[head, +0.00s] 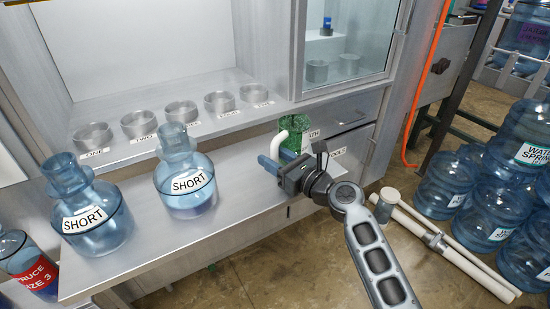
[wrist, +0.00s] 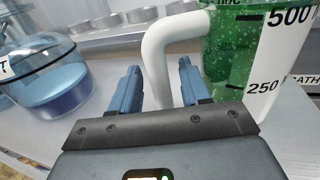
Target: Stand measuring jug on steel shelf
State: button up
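The measuring jug (head: 296,128) is green with a white handle and stands on the grey steel bench near the cabinet's right side. In the wrist view the jug (wrist: 245,55) shows 500 and 250 marks, and its white handle (wrist: 160,60) hangs between my two blue fingers. My gripper (head: 277,160) is open and low in front of the jug. In the wrist view my gripper (wrist: 158,88) has a finger on each side of the handle, with space visible on the left. I cannot tell whether the right finger touches it.
A raised steel ledge (head: 215,130) carries several metal rings with labels. Two blue jugs marked SHORT (head: 88,220) (head: 187,182) stand on the lower steel bench (head: 150,255). Large water bottles (head: 495,210) and white pipes (head: 455,250) are at the right.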

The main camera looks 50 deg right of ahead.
jog(key=shift+r, duration=0.25)
jog(key=s, duration=1.2)
jog(key=s+a+f+n+g+h, duration=0.1)
jog(key=s+a+f+n+g, duration=0.1)
jog(key=s+a+f+n, duration=0.35)
jog(key=s+a+f+n+g+h, duration=0.1)
jog(key=s+a+f+n+g, duration=0.1)
jog(key=s+a+n, duration=0.65)
jog(key=s+a+r+n+y, duration=0.1)
jog(key=s+a+r+n, duration=0.1)
jog(key=n, duration=0.5)
jog(key=s+a+r+n, duration=0.2)
jog(key=s+r+n, duration=0.2)
jog(key=s+n, duration=0.2)
jog(key=s+a+r+n+y, duration=0.1)
jog(key=s+a+r+n, duration=0.1)
jog(key=s+n, duration=0.3)
jog(key=shift+a+r+n+t+y+b, duration=0.15)
jog(key=shift+r+n, duration=0.25)
jog(key=shift+n, duration=0.7)
jog(key=shift+a+r+n+t+y+b, duration=0.15)
jog(key=shift+r+n+t, duration=0.15)
jog(key=shift+n, duration=0.8)
jog(key=shift+d+r, duration=0.1)
jog(key=shift+r, duration=0.05)
